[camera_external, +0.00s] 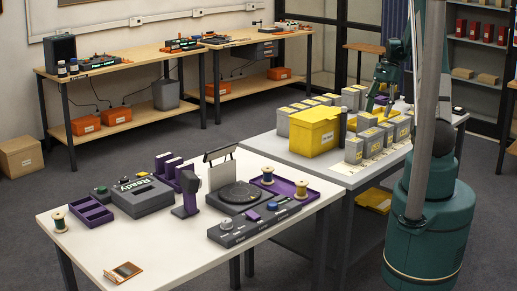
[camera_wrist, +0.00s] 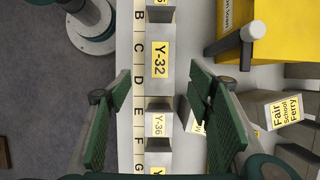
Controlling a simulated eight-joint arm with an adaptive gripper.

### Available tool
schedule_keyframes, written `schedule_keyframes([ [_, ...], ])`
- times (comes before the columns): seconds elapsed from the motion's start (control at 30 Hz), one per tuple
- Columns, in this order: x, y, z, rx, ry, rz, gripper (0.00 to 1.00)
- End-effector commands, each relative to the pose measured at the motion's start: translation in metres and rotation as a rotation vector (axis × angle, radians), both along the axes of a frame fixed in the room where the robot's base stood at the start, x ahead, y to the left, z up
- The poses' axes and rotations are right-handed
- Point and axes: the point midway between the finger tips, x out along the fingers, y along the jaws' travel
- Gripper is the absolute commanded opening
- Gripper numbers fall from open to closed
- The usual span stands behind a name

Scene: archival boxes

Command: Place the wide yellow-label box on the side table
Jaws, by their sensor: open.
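The wide yellow-label box, Y-32 (camera_wrist: 160,62), stands in a row of grey boxes beside a lettered strip in the wrist view. Its label is broader than that of Y-36 (camera_wrist: 158,124). I cannot pick it out surely in the external view. My gripper (camera_wrist: 161,110) is open and empty, its green pads on either side of the row near Y-36 and the near end of Y-32. In the external view my gripper (camera_external: 381,103) hangs over the boxes. No table is marked as the side table; a white-topped table (camera_external: 300,222) stands in front, carrying equipment.
A yellow crate (camera_external: 316,131) stands beside the row, also in the wrist view (camera_wrist: 262,30). A box labelled Fair School Ferry (camera_wrist: 284,112) lies right of my gripper. A small wooden table (camera_external: 364,48) stands at the back. Bare white tabletop shows at the front table's left.

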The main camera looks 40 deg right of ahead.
Motion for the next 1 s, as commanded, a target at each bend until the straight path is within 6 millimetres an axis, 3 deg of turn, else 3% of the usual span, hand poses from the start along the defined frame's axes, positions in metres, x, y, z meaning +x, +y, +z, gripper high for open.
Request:
schedule_keyframes([
  [0.67, 0.001, 0.002, 0.001, -0.002, -0.002, 0.004, 0.51],
  [0.87, 0.006, 0.016, 0.011, -0.023, -0.017, 0.036, 0.51],
  [1.0, 0.014, 0.038, 0.026, -0.054, -0.042, 0.086, 0.51],
])
